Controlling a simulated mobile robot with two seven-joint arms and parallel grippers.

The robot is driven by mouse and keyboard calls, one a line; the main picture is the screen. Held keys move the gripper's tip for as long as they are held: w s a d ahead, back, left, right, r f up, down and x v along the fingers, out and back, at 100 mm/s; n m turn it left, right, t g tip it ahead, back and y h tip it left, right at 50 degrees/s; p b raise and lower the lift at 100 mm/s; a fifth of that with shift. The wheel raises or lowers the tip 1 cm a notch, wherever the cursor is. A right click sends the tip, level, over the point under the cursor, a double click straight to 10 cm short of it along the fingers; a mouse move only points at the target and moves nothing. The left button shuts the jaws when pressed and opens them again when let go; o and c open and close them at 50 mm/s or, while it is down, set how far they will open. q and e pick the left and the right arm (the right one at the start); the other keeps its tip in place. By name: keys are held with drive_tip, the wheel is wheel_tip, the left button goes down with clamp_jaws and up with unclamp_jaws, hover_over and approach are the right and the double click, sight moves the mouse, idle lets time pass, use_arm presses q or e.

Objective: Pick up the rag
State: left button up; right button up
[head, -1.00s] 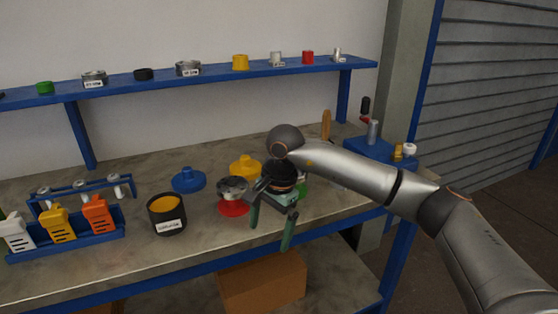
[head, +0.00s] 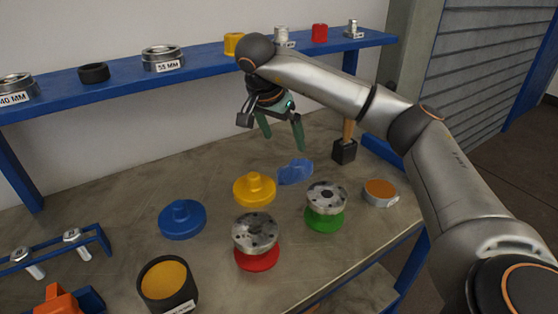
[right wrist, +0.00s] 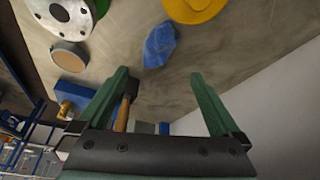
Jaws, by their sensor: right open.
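The rag (head: 295,172) is a small crumpled blue cloth lying on the workbench behind the green-based flanged vessel. In the right wrist view the rag (right wrist: 159,45) lies ahead of the fingers, between their lines and apart from both. My right gripper (head: 283,140) is open and empty, held above the bench behind the rag; its green fingers (right wrist: 162,85) frame bare bench in the wrist view. My left gripper is in neither current view.
A yellow lid (head: 254,189) sits left of the rag, a green-based vessel (head: 326,205) in front, and a black block with a wooden handle (head: 345,150) to its right. A red-based vessel (head: 256,241) and blue lid (head: 182,219) stand nearer. A blue shelf (head: 130,78) runs behind.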

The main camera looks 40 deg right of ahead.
hover_over(294, 167)
drive_tip(key=a, duration=0.2)
drive_tip(key=f, duration=0.6)
drive_tip(key=shift+s+a+b, duration=0.2)
drive_tip(key=shift+s+b, duration=0.05)
drive_tip(key=shift+b, duration=0.1)
drive_tip(key=shift+b+x, duration=0.3)
drive_tip(key=shift+x, duration=2.7)
use_arm(q)
drive_tip(key=shift+s+d+f, duration=0.2)
drive_tip(key=shift+d+f, duration=0.05)
drive_tip(key=shift+f, duration=0.35)
use_arm(e)
drive_tip(key=shift+s, duration=0.15)
drive_tip(key=shift+c, duration=0.2)
drive_tip(key=c, duration=1.3)
use_arm(q)
drive_tip(key=shift+s+a+f, duration=0.1)
drive_tip(key=shift+s+f, duration=0.05)
drive_tip(key=shift+s, duration=0.1)
use_arm(e)
drive_tip(key=shift+r, duration=0.1)
